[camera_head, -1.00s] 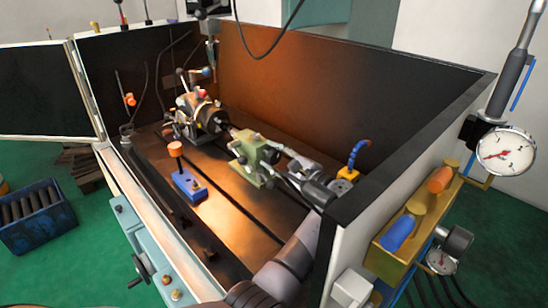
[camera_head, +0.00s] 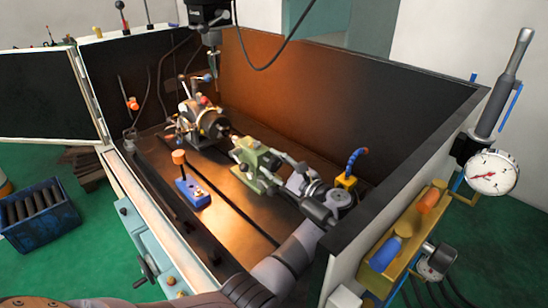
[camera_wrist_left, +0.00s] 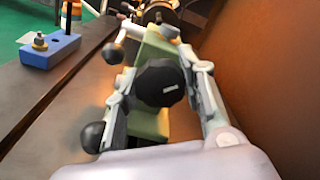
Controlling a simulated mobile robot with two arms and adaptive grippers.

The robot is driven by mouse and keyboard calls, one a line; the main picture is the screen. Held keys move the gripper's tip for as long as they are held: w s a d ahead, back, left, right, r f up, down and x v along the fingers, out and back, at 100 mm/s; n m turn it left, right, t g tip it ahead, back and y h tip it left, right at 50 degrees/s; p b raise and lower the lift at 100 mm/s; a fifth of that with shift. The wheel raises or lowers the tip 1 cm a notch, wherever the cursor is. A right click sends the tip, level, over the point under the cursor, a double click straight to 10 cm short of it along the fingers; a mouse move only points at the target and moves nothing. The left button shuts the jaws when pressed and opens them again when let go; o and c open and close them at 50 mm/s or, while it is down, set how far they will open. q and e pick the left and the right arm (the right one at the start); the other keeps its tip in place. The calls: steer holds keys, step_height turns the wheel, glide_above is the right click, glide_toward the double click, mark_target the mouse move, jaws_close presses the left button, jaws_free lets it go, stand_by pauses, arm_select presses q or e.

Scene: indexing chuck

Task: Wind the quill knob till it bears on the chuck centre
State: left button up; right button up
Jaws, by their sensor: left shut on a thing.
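The green tailstock (camera_head: 250,160) stands on the dark slotted machine table, facing the indexing chuck (camera_head: 215,125) across a short gap. Whether its centre touches the chuck is too small to tell. My left gripper (camera_head: 280,163) reaches the tailstock's near end from the lower right. In the left wrist view, its grey fingers lie on both sides of the black quill knob (camera_wrist_left: 160,83) and are shut on it. Two black lever balls (camera_wrist_left: 112,53) show left of the knob. My right gripper is not in view.
A blue block with an orange-topped post (camera_head: 190,190) stands on the table left of the tailstock. A dark back wall (camera_head: 330,110) closes in the right side. A blue-and-yellow hose piece (camera_head: 350,170) stands near my wrist. A black machine head (camera_head: 208,15) hangs above the chuck.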

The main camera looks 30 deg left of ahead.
arm_select(q)
steer(key=shift+f, duration=0.1)
steer(key=o, duration=0.9)
steer(key=shift+d, duration=0.1)
steer(key=shift+d, duration=0.2)
steer(key=v, duration=0.7)
steer(key=shift+s, duration=0.1)
